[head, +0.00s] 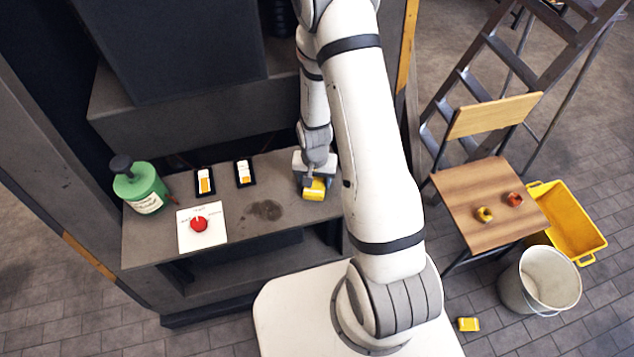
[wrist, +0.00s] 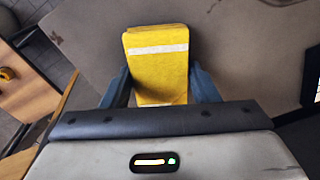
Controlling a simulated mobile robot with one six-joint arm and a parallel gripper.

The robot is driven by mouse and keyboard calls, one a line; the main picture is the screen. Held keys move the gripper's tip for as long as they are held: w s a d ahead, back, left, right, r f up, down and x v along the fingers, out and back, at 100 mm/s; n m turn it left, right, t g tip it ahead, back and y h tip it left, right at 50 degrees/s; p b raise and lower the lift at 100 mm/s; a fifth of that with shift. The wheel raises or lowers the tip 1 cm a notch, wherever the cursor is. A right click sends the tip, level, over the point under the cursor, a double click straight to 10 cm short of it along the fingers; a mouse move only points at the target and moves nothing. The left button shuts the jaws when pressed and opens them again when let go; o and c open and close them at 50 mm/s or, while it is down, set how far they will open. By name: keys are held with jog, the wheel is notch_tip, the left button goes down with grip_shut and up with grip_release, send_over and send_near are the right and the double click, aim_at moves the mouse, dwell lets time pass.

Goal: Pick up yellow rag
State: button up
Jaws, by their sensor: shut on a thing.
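The yellow rag (head: 315,190) is a folded yellow block with a white stripe, at the right end of the grey machine shelf. It shows large in the wrist view (wrist: 158,70). My gripper (head: 307,184) is above it and shut on it, with one dark finger on each side of the rag in the wrist view (wrist: 160,85). The rag's near end is hidden behind the gripper body. I cannot tell whether the rag touches the shelf or is just above it.
On the shelf (head: 270,235) stand a green pump bottle (head: 140,188), two switches (head: 204,182) and a red knob (head: 199,223) on a white plate. Right are a chair (head: 480,195) with two small items, a yellow tub (head: 590,240), a bucket (head: 540,285) and a ladder (head: 505,55). A yellow block (head: 468,324) lies on the floor.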

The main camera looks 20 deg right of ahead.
aim_at(315, 181)
jog(key=shift+c, duration=0.9)
jog(key=shift+r, duration=0.15)
notch_tip(315, 181, up, 10)
jog(key=b, duration=0.1)
jog(key=shift+b, duration=0.35)
